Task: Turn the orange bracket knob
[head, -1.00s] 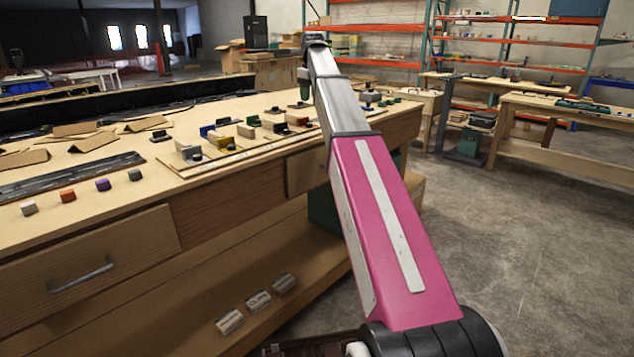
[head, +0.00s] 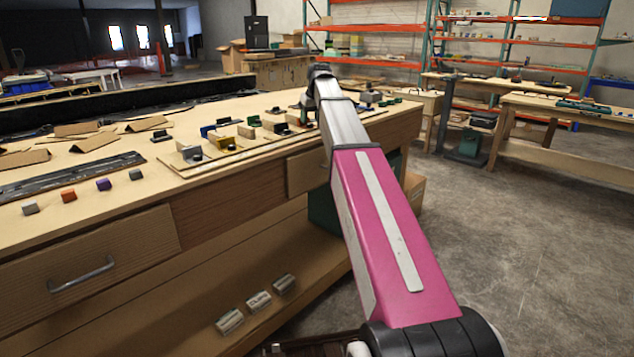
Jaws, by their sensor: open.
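A board (head: 222,158) on the workbench carries a row of small coloured brackets with dark knobs. A yellow bracket (head: 222,142) and a blue one (head: 208,130) show clearly. A reddish-brown piece (head: 295,118) sits near the board's right end, close to my arm. I cannot tell for sure whether it is the orange bracket, and its knob is not clear. My gripper (head: 306,106) hangs down from the wrist at the far end of my arm, over the right part of the board. It is open; its fingertips are small and hard to make out.
Several small blocks stand at the bench's left front, one of them orange (head: 68,195). Cardboard pieces (head: 94,142) and a dark strip (head: 70,178) lie on the bench. A drawer handle (head: 82,274) sticks out in front. The floor at right is clear.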

